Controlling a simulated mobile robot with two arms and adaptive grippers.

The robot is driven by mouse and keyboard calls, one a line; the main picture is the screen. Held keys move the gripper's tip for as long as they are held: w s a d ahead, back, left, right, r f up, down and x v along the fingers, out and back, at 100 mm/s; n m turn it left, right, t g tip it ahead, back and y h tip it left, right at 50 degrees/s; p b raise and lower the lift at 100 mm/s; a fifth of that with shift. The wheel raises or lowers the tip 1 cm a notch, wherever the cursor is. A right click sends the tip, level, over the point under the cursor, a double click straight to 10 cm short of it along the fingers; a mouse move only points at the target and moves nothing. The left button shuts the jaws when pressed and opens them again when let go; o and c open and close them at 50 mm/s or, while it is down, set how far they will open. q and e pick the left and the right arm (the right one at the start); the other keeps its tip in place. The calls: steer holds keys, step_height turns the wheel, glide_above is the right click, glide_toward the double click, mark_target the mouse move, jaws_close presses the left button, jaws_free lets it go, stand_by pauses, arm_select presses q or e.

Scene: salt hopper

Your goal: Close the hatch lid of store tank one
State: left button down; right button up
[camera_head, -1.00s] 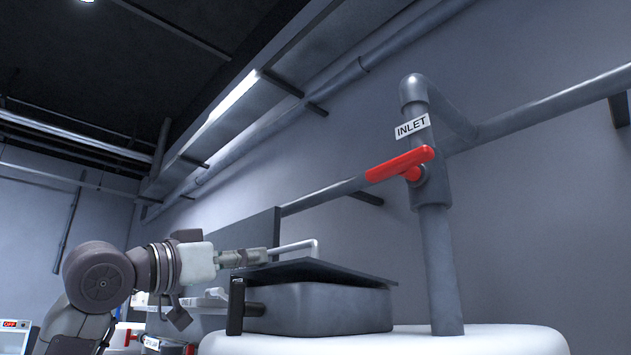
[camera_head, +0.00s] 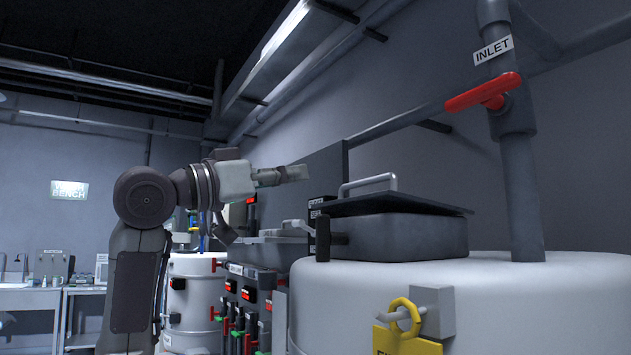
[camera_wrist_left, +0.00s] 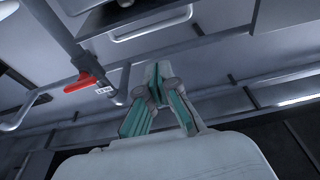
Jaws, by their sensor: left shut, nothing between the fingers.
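The hatch lid (camera_head: 395,205) is a dark flat plate with a light bar handle (camera_head: 367,184) on top. It lies nearly level over the grey hatch box (camera_head: 400,237), on the white tank (camera_head: 480,290). No clear gap shows between lid and box from this low angle. My left gripper (camera_head: 300,173) is shut and empty, left of the handle and apart from it, slightly higher. Its closed fingers also show in the left wrist view (camera_wrist_left: 157,75). My right gripper is out of view.
A pipe with a red valve lever (camera_head: 484,92) and an INLET label (camera_head: 493,50) rises behind the hatch at right. A yellow ring (camera_head: 404,315) hangs on the tank front. Another white tank (camera_head: 191,295) and red-marked equipment stand further back left.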

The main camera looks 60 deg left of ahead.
arm_select(q)
steer(key=d+p, duration=0.5)
steer(key=d, duration=0.4)
step_height(320, 180, up, 2)
steer(key=p, duration=0.5)
glide_above(384, 198)
steer(key=r+v, duration=0.1)
steer(key=v, duration=0.1)
steer(key=f, duration=0.2)
steer(key=s+f+b, duration=0.1)
steer(key=f, duration=0.1)
steer(key=shift+a+f, duration=0.1)
steer(key=shift+f, duration=0.25)
step_height(384, 198, down, 3)
steer(key=t+b, duration=0.1)
steer(key=b, duration=0.3)
steer(key=shift+s, duration=0.1)
steer(key=shift+f+t+b, duration=0.1)
steer(key=shift+t+b, duration=0.2)
steer(key=shift+b, duration=0.25)
